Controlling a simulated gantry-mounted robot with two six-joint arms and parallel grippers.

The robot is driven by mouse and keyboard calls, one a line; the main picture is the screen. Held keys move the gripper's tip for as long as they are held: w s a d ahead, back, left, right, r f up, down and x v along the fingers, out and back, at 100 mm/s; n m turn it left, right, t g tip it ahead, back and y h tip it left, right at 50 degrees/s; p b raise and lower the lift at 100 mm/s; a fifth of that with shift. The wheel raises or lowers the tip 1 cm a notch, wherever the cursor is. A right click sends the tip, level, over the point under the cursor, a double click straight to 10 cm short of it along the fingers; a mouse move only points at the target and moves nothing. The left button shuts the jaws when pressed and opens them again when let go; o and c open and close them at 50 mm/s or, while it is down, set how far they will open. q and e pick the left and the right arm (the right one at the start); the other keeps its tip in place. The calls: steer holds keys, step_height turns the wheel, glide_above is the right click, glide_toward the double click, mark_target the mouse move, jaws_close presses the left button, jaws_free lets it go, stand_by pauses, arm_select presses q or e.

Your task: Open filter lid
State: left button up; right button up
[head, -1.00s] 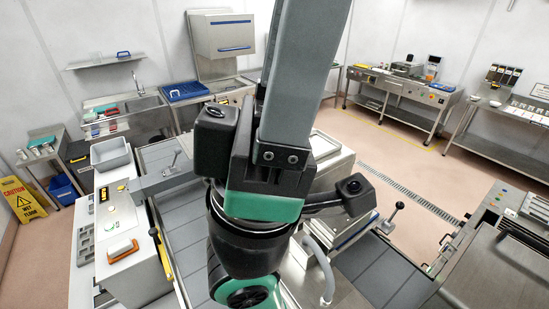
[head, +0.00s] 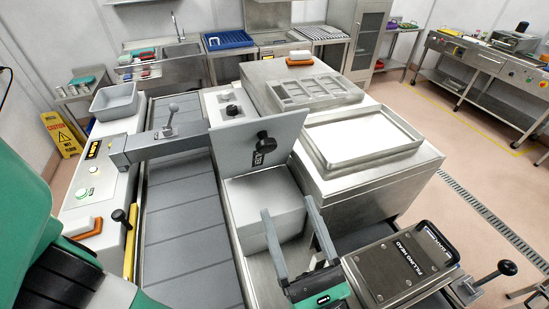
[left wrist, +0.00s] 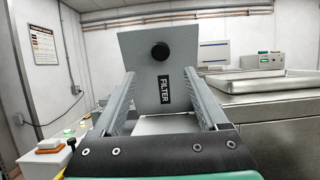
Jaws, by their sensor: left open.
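The filter lid (head: 240,148) is a grey plate with a black round knob (head: 265,138) and a black label. It stands raised, roughly upright, along the far side of the grey filter box (head: 262,207). In the left wrist view the lid (left wrist: 135,62) faces me, with its knob above the word FILTER. My left gripper (head: 290,207) is open and empty, on the near side of the box. Its two fingers show in the left wrist view (left wrist: 159,85) on either side of the label, apart from the lid. My right gripper is not in view.
A steel cabinet with a shallow tray (head: 362,138) stands right of the filter. A grey belt (head: 180,220) and a control panel (head: 97,170) lie to the left.

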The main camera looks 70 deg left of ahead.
mark_target(268, 148)
arm_select(q)
steer(key=p+x, duration=0.1)
steer(key=x, duration=0.2)
steer(key=p+x, duration=0.2)
steer(key=x, duration=0.2)
steer(key=p+x, duration=0.1)
steer(key=x, duration=0.2)
steer(key=shift+a+r, duration=0.25)
steer(key=shift+r, duration=0.15)
steer(key=shift+a+r, duration=0.1)
steer(key=shift+a, duration=0.4)
jaws_close()
stand_by(0.5)
